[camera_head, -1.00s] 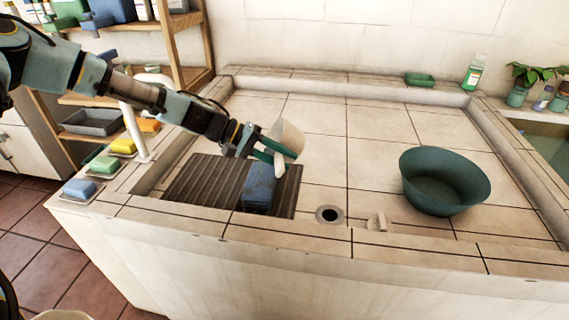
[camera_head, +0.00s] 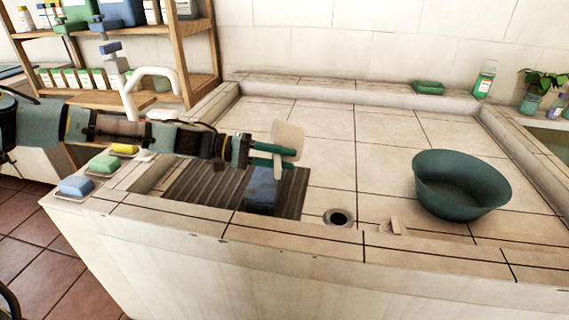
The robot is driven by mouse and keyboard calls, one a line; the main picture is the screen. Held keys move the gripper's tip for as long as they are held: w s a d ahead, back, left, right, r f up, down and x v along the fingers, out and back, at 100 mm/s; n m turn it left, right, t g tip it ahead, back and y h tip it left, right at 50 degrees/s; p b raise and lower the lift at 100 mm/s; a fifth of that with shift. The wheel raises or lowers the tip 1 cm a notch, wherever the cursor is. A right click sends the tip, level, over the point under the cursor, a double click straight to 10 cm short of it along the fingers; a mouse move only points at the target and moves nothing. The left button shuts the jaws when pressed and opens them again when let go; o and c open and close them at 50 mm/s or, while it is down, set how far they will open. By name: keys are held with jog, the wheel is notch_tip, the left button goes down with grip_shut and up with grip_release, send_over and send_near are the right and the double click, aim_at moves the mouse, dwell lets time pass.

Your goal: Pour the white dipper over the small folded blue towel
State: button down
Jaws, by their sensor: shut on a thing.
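The white dipper (camera_head: 289,137) is held in the air above the right part of the grey ribbed board (camera_head: 205,187). My gripper (camera_head: 275,156) comes in from the left and is shut on the dipper, its green fingers at the dipper's handle. The dipper is strongly tilted, and its inside is hidden from this view. The small folded blue towel (camera_head: 263,188) lies on the board's right end, below the gripper and dipper. Its surface looks dark blue. I cannot make out any falling water.
A drain hole (camera_head: 339,217) and a small pale block (camera_head: 391,227) lie right of the board. A green basin (camera_head: 460,185) stands farther right. Soap bars, a white tap (camera_head: 150,85) and a wooden shelf are at left. The basin floor behind is clear.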

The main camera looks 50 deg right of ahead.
jog(key=shift+w+a+f+g+h+b, duration=0.25)
jog(key=shift+g+h+b, duration=0.35)
jog(key=shift+b, duration=0.7)
jog(key=shift+w+a+f+g+h+b, duration=0.1)
jog(key=shift+w+a+g+h+b, duration=0.35)
jog(key=shift+b, duration=0.8)
jog(key=shift+g+h+b, duration=0.35)
jog(key=shift+g+b, duration=0.2)
jog(key=shift+b, duration=0.15)
jog(key=shift+w+a+r+m, duration=0.1)
jog(key=shift+a+r+m, duration=0.1)
jog(key=shift+m, duration=0.1)
notch_tip(320, 180, up, 3)
jog(key=t+y+p, duration=0.4)
jog(key=t+p, duration=0.1)
jog(key=p, duration=0.6)
jog(key=shift+r+n+p, duration=0.1)
jog(key=shift+n+p, duration=0.2)
jog(key=shift+n, duration=0.1)
